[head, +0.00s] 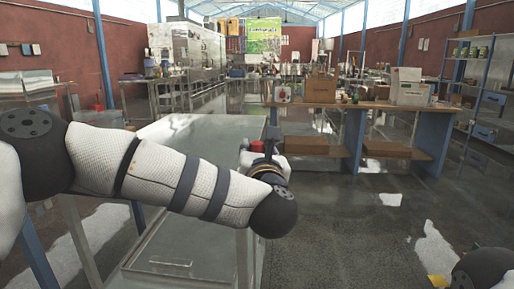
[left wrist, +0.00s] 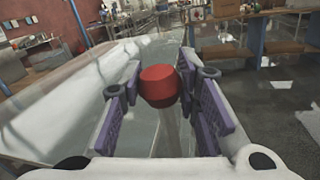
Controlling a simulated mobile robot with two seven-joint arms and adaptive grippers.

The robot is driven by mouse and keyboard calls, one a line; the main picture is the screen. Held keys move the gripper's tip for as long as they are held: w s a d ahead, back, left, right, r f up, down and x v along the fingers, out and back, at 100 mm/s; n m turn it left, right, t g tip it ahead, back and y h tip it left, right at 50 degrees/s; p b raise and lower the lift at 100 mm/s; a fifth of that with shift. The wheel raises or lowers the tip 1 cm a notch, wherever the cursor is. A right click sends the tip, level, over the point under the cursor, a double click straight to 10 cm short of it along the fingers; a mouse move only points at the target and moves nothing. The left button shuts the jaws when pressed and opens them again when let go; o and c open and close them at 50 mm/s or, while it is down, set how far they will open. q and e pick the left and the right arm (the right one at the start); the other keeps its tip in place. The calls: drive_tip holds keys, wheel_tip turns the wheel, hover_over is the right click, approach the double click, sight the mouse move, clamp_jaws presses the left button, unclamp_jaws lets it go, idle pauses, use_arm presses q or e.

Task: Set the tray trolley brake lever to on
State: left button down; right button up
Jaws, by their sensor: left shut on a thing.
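The tray trolley (head: 190,133) is a shiny metal-topped frame in front of me, partly covered by my left arm in the head view. Its brake lever has a red knob (left wrist: 158,86) on a pale shaft (left wrist: 171,132), seen in the left wrist view. The knob also shows small in the head view (head: 257,146), beside the trolley's right edge. My left gripper (left wrist: 158,80) is shut on the red knob, with its purple finger pads on both sides. The lower end of the lever is hidden. My right gripper is out of view.
A wooden-topped bench (head: 350,104) with boxes stands beyond the trolley to the right. A metal shelf rack (head: 477,75) is at far right. Large steel cabinets (head: 200,55) stand at the back. The grey floor (head: 350,225) right of the trolley is clear.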

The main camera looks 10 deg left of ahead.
use_arm(q)
drive_tip(key=s+f+t+y, duration=0.1)
drive_tip(key=s+f+t, duration=0.2)
drive_tip(key=s, duration=0.5)
drive_tip(key=shift+n+t, duration=0.3)
drive_tip(key=shift+n, duration=0.1)
